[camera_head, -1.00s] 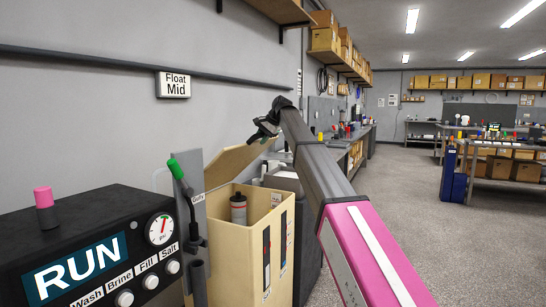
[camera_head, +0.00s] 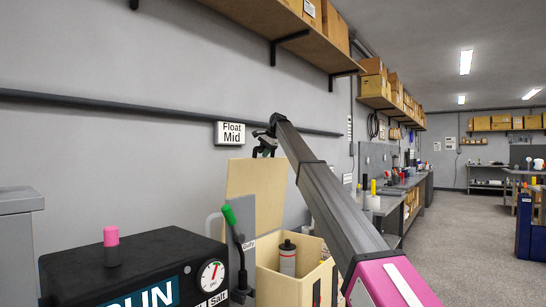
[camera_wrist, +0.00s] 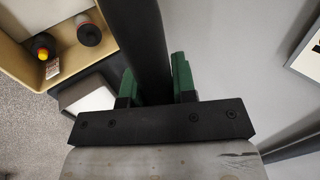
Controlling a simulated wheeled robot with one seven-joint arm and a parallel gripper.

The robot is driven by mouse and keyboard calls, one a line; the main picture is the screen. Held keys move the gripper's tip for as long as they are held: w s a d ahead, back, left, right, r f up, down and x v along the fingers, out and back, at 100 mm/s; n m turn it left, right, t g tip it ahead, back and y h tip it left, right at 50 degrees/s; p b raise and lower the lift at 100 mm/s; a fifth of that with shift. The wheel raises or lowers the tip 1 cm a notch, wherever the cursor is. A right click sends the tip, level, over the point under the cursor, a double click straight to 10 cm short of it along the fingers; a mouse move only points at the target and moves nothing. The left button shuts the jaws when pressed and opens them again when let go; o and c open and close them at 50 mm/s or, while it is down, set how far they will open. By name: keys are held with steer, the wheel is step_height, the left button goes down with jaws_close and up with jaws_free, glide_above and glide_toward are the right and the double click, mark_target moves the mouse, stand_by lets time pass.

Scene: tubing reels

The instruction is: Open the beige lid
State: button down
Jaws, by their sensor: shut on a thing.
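The beige lid (camera_head: 252,182) stands nearly upright at the back of the beige bin (camera_head: 280,292), and the bin's mouth is open. My gripper (camera_head: 264,150) is at the lid's upper right edge, close to the wall. A grey bottle (camera_head: 287,261) stands in the bin. The wrist view shows two round tops inside the bin (camera_wrist: 18,62), one with a yellow tip.
A black machine (camera_head: 160,262) with a gauge and a pink-topped knob stands left of the bin. A green-handled lever (camera_head: 229,217) rises between them. Open floor (camera_head: 460,235) lies to the right.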

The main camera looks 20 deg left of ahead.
steer(key=shift+w+a+f, duration=0.15)
steer(key=shift+w+a, duration=0.05)
steer(key=shift+a, duration=0.5)
steer(key=c, duration=0.9)
jaws_free()
steer(key=shift+d+f, duration=0.1)
steer(key=shift+f, duration=0.05)
steer(key=shift+s+d, duration=0.1)
steer(key=v, duration=1.1)
steer(key=shift+r, duration=0.4)
